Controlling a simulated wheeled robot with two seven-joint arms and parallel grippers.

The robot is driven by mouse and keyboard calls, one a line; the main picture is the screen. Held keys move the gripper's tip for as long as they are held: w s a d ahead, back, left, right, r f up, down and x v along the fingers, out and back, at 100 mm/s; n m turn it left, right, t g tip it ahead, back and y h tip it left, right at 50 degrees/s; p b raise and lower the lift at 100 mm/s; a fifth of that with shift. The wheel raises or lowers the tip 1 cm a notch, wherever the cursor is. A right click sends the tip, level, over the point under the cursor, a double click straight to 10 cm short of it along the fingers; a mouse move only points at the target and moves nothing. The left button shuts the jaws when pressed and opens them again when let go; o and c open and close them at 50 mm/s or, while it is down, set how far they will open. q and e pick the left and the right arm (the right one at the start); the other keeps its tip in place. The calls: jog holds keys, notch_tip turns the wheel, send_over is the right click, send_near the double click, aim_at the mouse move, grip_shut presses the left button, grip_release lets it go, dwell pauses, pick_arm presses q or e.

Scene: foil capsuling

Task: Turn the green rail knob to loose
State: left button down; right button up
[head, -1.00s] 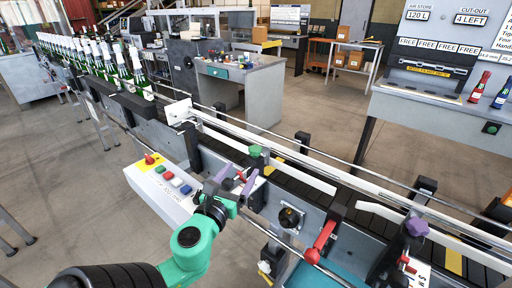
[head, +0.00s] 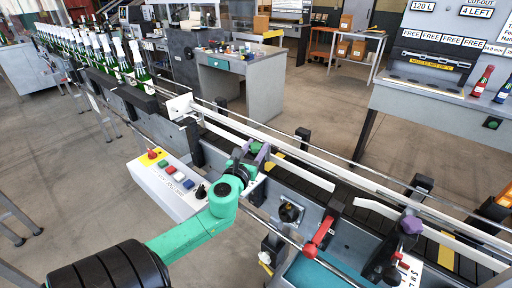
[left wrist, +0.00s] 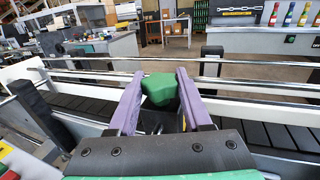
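The green rail knob (head: 254,148) sits on the near side of the conveyor, by the white guide rail. In the left wrist view the knob (left wrist: 160,89) lies between the two purple fingers of my left gripper (left wrist: 160,80). The fingers stand apart, one on each side, with the knob nearly filling the gap; whether they touch it is hard to tell. In the head view my left gripper (head: 250,157) reaches the knob from the near side and partly hides it. My right gripper is in neither view.
A red-handled clamp (head: 321,231) and a purple knob (head: 411,225) stand along the rail to the right. A button box (head: 170,186) is left of my left arm. Capped green bottles (head: 140,62) stand on the conveyor at the far left.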

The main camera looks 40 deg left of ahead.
pick_arm(q)
jog(key=shift+r+n+g+y+p, duration=0.15)
jog(key=shift+n+g+y+p, duration=0.15)
jog(key=shift+n+y+p, duration=0.45)
jog(key=n+g+y+p, duration=0.1)
jog(key=n+y, duration=0.1)
jog(key=y, duration=0.1)
jog(key=shift+g+p, duration=0.35)
jog(key=shift+g, duration=0.05)
jog(key=shift+n+g+y+p, duration=0.35)
jog(key=shift+n+g+y, duration=0.55)
jog(key=shift+y, duration=0.35)
jog(key=n+g+y, duration=0.2)
jog(key=g, duration=0.1)
jog(key=shift+n, duration=0.35)
jog(key=n+g+y, duration=0.1)
jog(key=g, duration=0.2)
jog(key=shift+f+n+y, duration=0.2)
jog(key=shift+n+y, duration=0.2)
jog(key=n+g+y+b, duration=0.1)
jog(key=g, duration=0.1)
jog(key=shift+n+g, duration=0.4)
jog(key=shift+r+n+g+b, duration=0.1)
jog(key=shift+n+g+b, duration=1.7)
jog(key=shift+g, duration=1.1)
